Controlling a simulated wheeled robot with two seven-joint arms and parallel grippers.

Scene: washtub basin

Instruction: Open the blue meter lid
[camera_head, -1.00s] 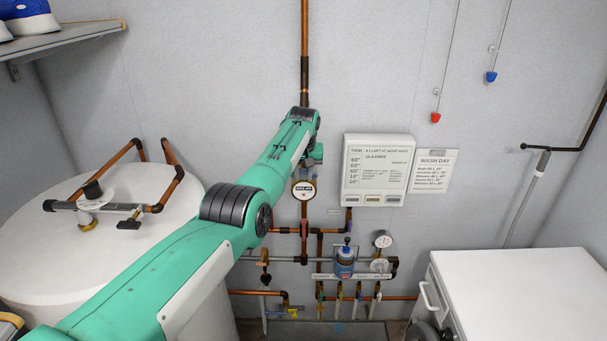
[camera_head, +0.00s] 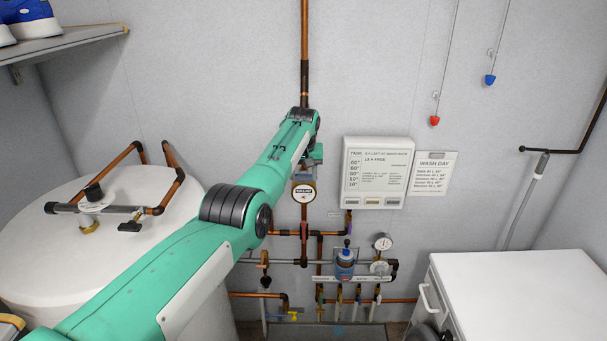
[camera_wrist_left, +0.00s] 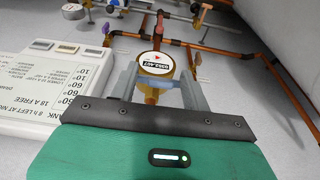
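A round white-faced meter with a brass rim (camera_head: 304,192) sits on the copper pipe on the wall. In the left wrist view this meter (camera_wrist_left: 155,63) shows between and just beyond my left fingers. My left gripper (camera_wrist_left: 160,75) has its two fingers apart with nothing clearly clamped; contact with the meter cannot be told. In the head view my left gripper (camera_head: 308,168) is just above the meter, partly hidden by my arm. My right gripper is out of view.
A white panel box (camera_head: 375,172) is right of the meter. A pressure gauge (camera_head: 383,242) and several valves are below. A white tank (camera_head: 30,250) stands at left, a white cabinet (camera_head: 520,290) at right. The wall above the panel is clear.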

